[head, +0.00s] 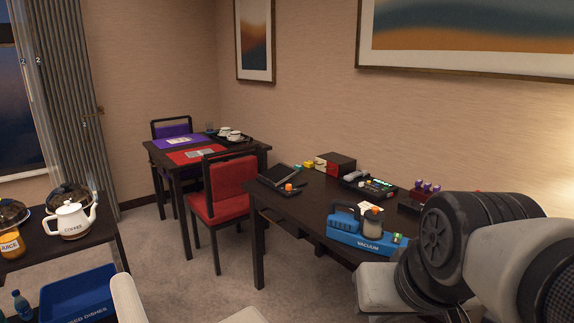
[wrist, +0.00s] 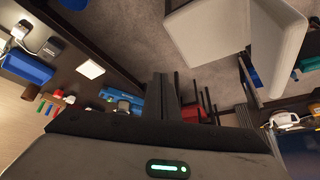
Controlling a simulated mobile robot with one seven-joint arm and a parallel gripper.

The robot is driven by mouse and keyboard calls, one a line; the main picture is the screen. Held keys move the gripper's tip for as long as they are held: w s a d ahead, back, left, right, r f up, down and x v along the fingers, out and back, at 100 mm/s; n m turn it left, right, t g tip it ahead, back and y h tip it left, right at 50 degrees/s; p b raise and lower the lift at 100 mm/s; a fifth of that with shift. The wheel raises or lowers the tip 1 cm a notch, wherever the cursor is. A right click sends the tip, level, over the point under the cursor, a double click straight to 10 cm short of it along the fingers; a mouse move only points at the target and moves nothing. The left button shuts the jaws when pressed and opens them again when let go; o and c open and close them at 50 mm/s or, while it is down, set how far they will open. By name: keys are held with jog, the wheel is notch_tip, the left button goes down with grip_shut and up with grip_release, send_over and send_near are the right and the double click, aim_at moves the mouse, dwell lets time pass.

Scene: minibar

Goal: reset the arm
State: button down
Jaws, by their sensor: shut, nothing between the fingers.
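My gripper (wrist: 164,80) shows in the wrist view as dark fingers closed together, pointing up from the grey wrist housing at the bottom. Nothing is held between them. In the head view my arm is folded at the right edge, in front of the dark desk (head: 315,206). The gripper itself cannot be made out in the head view. The fingers appear over open carpet in the wrist view, with no visible contact.
The desk carries a blue vacuum box (head: 365,240), a black tray (head: 279,180) and small items. A red chair (head: 233,187) stands beyond. At left are a coffee pot (head: 71,220) and a blue dish bin (head: 78,296). Carpet (head: 185,272) between the tables is clear.

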notch_tip(320, 180, up, 20)
jog(key=s+p, duration=0.2)
jog(key=p, duration=1.8)
jog(key=shift+s, duration=0.2)
jog(key=shift+d, duration=0.1)
